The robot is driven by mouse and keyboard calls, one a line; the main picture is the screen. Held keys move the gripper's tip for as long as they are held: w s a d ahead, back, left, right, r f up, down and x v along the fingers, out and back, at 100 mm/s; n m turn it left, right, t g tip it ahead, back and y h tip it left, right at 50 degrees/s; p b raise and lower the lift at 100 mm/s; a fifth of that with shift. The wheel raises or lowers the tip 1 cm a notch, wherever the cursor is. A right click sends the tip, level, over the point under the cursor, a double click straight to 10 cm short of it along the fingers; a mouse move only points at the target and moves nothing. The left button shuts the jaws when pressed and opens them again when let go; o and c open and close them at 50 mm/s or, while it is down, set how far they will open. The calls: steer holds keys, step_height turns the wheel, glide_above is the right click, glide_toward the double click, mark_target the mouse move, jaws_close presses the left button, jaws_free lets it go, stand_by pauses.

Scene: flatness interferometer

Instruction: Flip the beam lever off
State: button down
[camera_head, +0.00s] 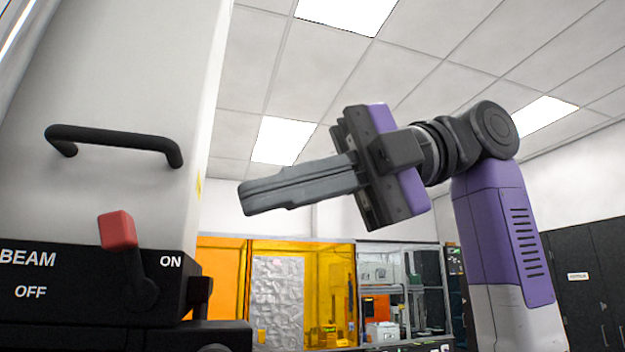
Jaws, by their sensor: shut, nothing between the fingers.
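The beam lever (132,262) is on the black panel at the lower left. It has a red knob (117,231) on a dark arm, which rises from a pivot at lower right and leans to the left. The panel (75,288) carries the words BEAM, OFF and ON, with ON to the right of the lever and OFF low on the left. My gripper (243,198) is up and to the right of the lever, apart from it. Its grey fingers are together, point left and hold nothing.
A black bar handle (115,140) sticks out of the white housing (110,205) above the lever. An orange-windowed enclosure (300,295) and a dark cabinet (590,270) stand in the background. Open air lies between my fingertips and the housing.

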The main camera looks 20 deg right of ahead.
mark_target(131, 229)
steer(key=x, duration=0.7)
steer(key=shift+a+f, duration=0.1)
steer(key=shift+a, duration=0.2)
